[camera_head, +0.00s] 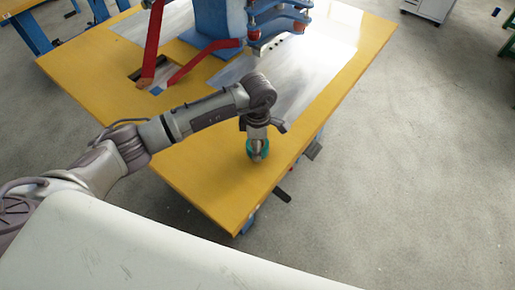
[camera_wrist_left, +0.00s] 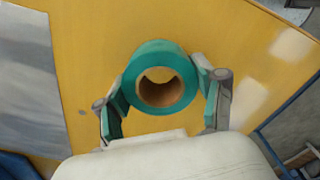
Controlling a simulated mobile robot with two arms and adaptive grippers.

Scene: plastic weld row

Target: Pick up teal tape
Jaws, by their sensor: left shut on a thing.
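The teal tape (camera_head: 249,148) is a roll with a brown cardboard core. In the head view it is at the yellow table's near right part, partly hidden by my left gripper (camera_head: 258,154). In the left wrist view the teal tape (camera_wrist_left: 160,50) sits between the two fingers, its round face and open core toward the camera. My left gripper is shut on the tape's outer sides, pointing down from above. I cannot tell whether the tape touches the table top. My right gripper is not in view.
The yellow table (camera_head: 204,185) has a bare near corner and grey metal plates (camera_head: 290,85) set in its top. A blue machine (camera_head: 222,20) with red arms (camera_head: 152,45) stands at the back. Open grey floor lies to the right. A white cabinet (camera_head: 430,8) is far off.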

